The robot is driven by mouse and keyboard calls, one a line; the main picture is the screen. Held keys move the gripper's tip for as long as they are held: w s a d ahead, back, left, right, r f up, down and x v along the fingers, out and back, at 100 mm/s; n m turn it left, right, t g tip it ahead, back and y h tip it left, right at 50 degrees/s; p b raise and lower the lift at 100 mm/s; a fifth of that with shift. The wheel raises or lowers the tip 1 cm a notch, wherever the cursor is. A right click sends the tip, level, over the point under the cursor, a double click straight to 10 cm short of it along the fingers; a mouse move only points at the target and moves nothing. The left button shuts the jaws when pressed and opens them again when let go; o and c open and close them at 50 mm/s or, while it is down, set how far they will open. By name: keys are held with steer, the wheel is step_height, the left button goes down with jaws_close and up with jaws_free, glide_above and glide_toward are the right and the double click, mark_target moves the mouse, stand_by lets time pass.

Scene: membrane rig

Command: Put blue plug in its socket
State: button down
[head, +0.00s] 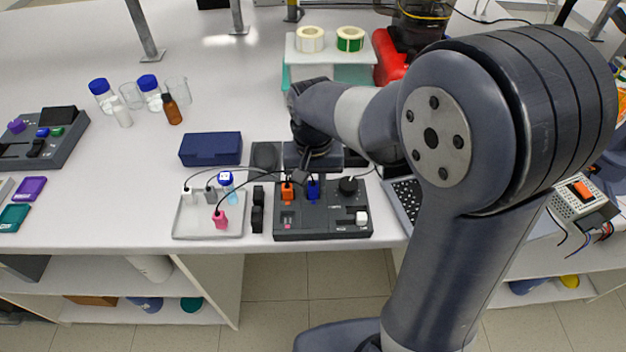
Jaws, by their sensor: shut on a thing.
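The blue plug (313,191) is upright at the dark control box (335,226), to the right of the orange plug (287,193). My gripper (312,178) points down over the box, shut on the blue plug from above. The fingertips are small and partly hidden by the wrist. I cannot tell whether the plug is seated in a socket or just above it. Its socket is hidden under it.
A white tray (183,227) left of the box holds a pink plug (221,219), a grey plug (211,195) and cables. A dark blue case (210,149) stands behind.

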stand_by(0.3)
steer(key=c, duration=1.2)
jaws_free()
step_height(320, 180, up, 11)
steer(key=shift+f, duration=0.1)
step_height(320, 180, down, 10)
steer(key=shift+f, duration=0.15)
steer(key=shift+r+p, duration=0.95)
steer(key=shift+r, duration=0.1)
